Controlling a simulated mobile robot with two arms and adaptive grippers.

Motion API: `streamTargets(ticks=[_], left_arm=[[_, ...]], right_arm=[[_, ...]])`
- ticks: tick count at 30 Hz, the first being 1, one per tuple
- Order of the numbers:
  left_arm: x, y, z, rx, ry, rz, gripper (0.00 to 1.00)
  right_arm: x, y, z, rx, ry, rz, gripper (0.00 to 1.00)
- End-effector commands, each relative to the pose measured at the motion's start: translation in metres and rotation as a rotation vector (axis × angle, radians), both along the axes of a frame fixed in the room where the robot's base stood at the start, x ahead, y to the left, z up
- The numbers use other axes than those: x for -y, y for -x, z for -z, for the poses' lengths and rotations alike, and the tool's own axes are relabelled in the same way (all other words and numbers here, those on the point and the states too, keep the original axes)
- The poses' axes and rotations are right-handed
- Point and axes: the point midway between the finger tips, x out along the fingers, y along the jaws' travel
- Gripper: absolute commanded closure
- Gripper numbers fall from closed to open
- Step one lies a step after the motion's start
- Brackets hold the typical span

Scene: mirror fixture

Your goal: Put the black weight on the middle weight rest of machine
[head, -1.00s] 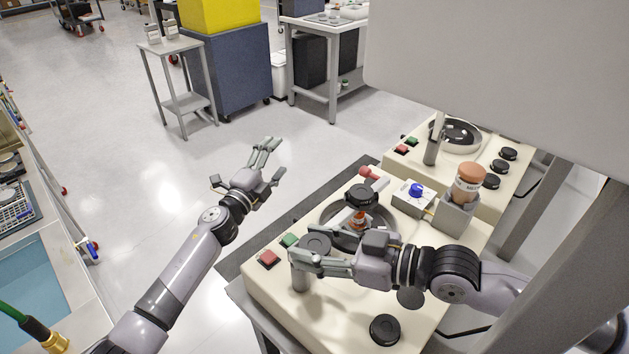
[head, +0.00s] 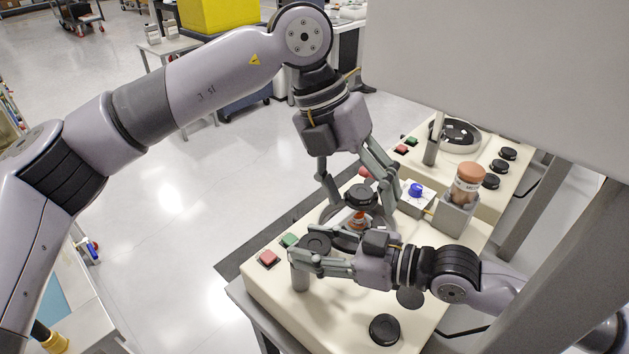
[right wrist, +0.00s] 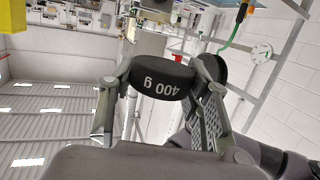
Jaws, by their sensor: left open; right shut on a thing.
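My right gripper (head: 318,262) is shut on a black weight (head: 316,243) near the grey post of the near machine (head: 330,310). In the right wrist view this weight (right wrist: 162,80) reads "400 g" and sits between the fingers. My left gripper (head: 364,206) is open, pointing down, with its fingers on either side of another black weight (head: 362,194) above the round plate; contact cannot be told. A flat dark round rest (head: 411,297) shows bare on the machine top. A black disc (head: 385,328) sits in front of it. My right arm hides part of the machine top.
A red button (head: 268,257) and green button (head: 289,240) are at the left corner. A white box with a blue knob (head: 416,189) and a holder with an orange-capped bottle (head: 468,180) stand behind. A second machine (head: 470,160) is further back. A large grey panel (head: 500,70) hangs at upper right.

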Motion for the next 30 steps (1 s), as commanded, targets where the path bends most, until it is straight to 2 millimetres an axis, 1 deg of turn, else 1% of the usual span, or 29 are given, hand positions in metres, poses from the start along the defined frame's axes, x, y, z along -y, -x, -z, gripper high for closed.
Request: streamTargets(ticks=[1,3,6,9,11,14,24,27,30], left_arm=[[-0.015,0.0,-0.003,0.04,-0.097,-0.011,0.31],[-0.034,-0.001,-0.006,0.079,-0.21,-0.038,0.31],[-0.053,-0.002,-0.01,0.117,-0.317,-0.068,0.31],[-0.062,-0.003,-0.01,0.134,-0.365,-0.085,0.31],[-0.064,-0.003,-0.007,0.136,-0.375,-0.088,0.31],[-0.064,-0.003,0.005,0.136,-0.377,-0.086,0.31],[-0.063,-0.002,0.069,0.133,-0.373,-0.085,0.31],[-0.063,-0.001,0.084,0.134,-0.372,-0.084,0.31],[-0.063,-0.002,0.096,0.135,-0.371,-0.085,0.31]], right_arm=[[0.0,0.0,-0.002,0.003,-0.003,0.0,0.99],[0.0,0.0,-0.002,0.003,-0.003,0.0,0.99],[0.0,0.0,-0.002,0.003,-0.003,0.0,0.99],[0.0,0.0,-0.002,0.003,-0.003,0.0,0.99],[0.0,0.0,-0.002,0.003,-0.003,0.0,0.99],[0.0,0.0,-0.002,0.003,-0.003,0.0,0.99],[0.0,0.0,-0.002,0.003,-0.003,0.0,0.99],[0.0,0.0,-0.002,0.003,-0.003,0.0,0.99],[0.0,0.0,-0.002,0.003,-0.003,0.0,0.99]])
